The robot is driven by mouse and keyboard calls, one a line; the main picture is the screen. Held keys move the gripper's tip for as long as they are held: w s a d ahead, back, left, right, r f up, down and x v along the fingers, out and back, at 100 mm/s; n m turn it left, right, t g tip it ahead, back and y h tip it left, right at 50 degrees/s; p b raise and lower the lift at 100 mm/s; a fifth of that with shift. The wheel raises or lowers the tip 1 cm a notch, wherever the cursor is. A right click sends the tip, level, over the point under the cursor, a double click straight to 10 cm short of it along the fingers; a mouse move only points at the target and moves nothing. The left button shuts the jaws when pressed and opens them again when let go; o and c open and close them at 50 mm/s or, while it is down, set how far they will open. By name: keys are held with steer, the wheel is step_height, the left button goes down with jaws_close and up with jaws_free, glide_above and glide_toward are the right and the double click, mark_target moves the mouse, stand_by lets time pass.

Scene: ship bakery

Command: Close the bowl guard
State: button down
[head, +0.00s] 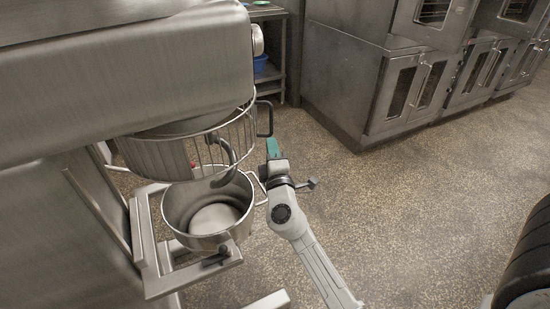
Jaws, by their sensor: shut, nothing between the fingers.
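The bowl guard (240,128) is a curved wire cage under the head of a large steel mixer (130,80). Its wires show on the front and right, above the bowl. A dark loop handle (270,119) sticks out at its right end. The steel bowl (178,213) sits below in the mixer's cradle, with a hook hanging down into it. My gripper (272,147) has teal fingers and is shut and empty. It is just below the handle, right of the guard; whether it touches either cannot be told.
The cradle (148,238) and a dark-knobbed lever (217,256) stick out at the bowl's front. Steel ovens (370,100) line the back right. A shelf rack (281,65) stands behind the mixer.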

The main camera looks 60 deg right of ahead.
steer(key=shift+w+d+r, duration=0.1)
steer(key=shift+w+d, duration=0.2)
steer(key=shift+d, duration=0.1)
steer(key=shift+d, duration=0.1)
